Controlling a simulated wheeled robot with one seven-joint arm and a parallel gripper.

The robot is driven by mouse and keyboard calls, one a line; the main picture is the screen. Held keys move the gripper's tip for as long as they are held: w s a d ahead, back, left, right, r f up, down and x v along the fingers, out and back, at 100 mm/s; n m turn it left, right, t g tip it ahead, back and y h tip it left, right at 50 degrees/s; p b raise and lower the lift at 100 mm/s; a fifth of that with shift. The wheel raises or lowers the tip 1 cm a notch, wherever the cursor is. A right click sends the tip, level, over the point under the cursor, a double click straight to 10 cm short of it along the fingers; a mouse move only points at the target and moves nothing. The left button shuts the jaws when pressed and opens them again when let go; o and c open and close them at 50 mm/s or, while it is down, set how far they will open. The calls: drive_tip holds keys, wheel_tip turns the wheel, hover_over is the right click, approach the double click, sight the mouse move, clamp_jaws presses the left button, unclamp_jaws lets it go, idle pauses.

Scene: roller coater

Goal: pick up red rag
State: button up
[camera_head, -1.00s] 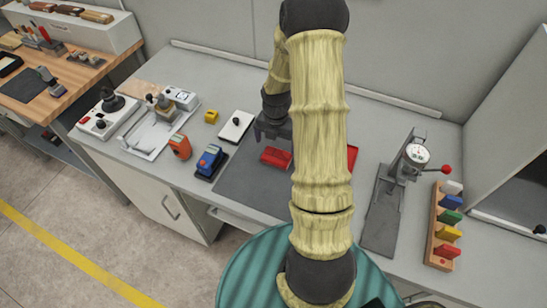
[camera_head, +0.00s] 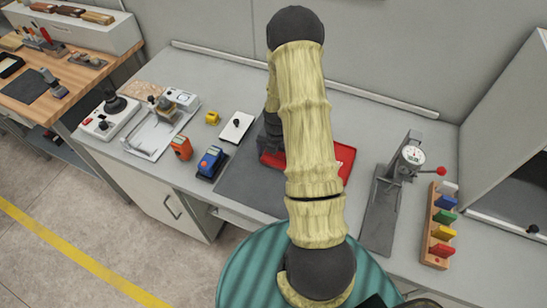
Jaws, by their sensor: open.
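Red material lies on the dark grey mat (camera_head: 240,185) and shows on both sides of my arm. The left part (camera_head: 271,159), seemingly the red rag, is low and flat beside my gripper; the right part (camera_head: 345,156) looks like a flat red sheet or tray. My arm hides the middle, so I cannot tell whether they are one piece. My gripper (camera_head: 270,146) is open, pointing down just above or at the left red part. Its fingertips are partly hidden, and contact cannot be made out.
A white box with a black knob (camera_head: 236,126), a blue device (camera_head: 211,161) and an orange device (camera_head: 181,147) stand left of the mat. A dial gauge stand (camera_head: 398,175) and a wooden rack with coloured blocks (camera_head: 438,225) stand right. A wall closes off the back.

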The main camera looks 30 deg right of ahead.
sight(276, 156)
drive_tip(key=shift+f, duration=0.6)
drive_tip(key=c, duration=0.8)
drive_tip(key=shift+r, duration=0.1)
wheel_tip(276, 156, up, 10)
drive_tip(key=b, duration=0.2)
idle(0.4)
